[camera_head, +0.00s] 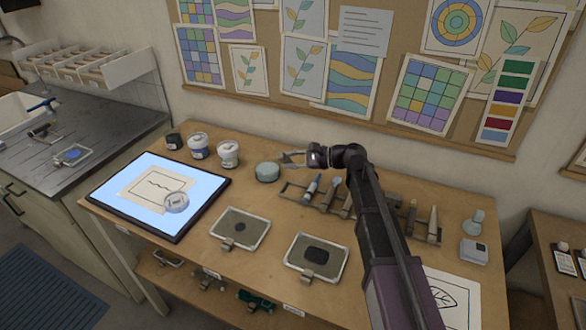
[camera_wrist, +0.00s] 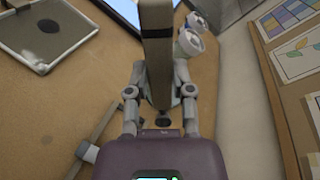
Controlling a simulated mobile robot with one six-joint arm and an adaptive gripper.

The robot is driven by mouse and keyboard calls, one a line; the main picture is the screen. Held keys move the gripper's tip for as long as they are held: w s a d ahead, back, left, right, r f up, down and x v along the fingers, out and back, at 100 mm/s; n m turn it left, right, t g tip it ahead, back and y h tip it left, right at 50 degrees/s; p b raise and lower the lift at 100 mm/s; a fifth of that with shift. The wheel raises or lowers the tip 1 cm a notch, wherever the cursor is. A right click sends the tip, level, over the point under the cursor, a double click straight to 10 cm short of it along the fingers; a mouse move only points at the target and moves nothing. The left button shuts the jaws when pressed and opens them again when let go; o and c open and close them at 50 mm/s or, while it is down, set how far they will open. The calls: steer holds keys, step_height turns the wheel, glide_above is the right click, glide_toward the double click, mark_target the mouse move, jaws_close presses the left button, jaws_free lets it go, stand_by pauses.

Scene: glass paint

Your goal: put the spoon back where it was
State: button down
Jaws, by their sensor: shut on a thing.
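My gripper (camera_head: 293,158) is over the back of the table, just right of a round teal pot (camera_head: 267,172). In the wrist view my gripper (camera_wrist: 160,75) is shut on a long, flat grey-brown handle (camera_wrist: 157,40), which looks like the spoon's. The handle stands between both fingers and runs out of the top of the picture. The spoon's bowl cannot be made out. In the head view the held thing is too small to tell. A tool rack (camera_head: 294,194) with several tools lies right of the pot, partly hidden by my arm. It also shows in the wrist view (camera_wrist: 97,137).
Two white tubs (camera_head: 228,154) and a dark jar (camera_head: 174,142) stand left of the pot. A lit panel (camera_head: 140,212) lies at the left. Two framed trays (camera_head: 240,230) (camera_head: 316,259) lie in front. A pinboard wall (camera_head: 390,65) rises behind.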

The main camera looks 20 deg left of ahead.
mark_target(293, 169)
stand_by(0.3)
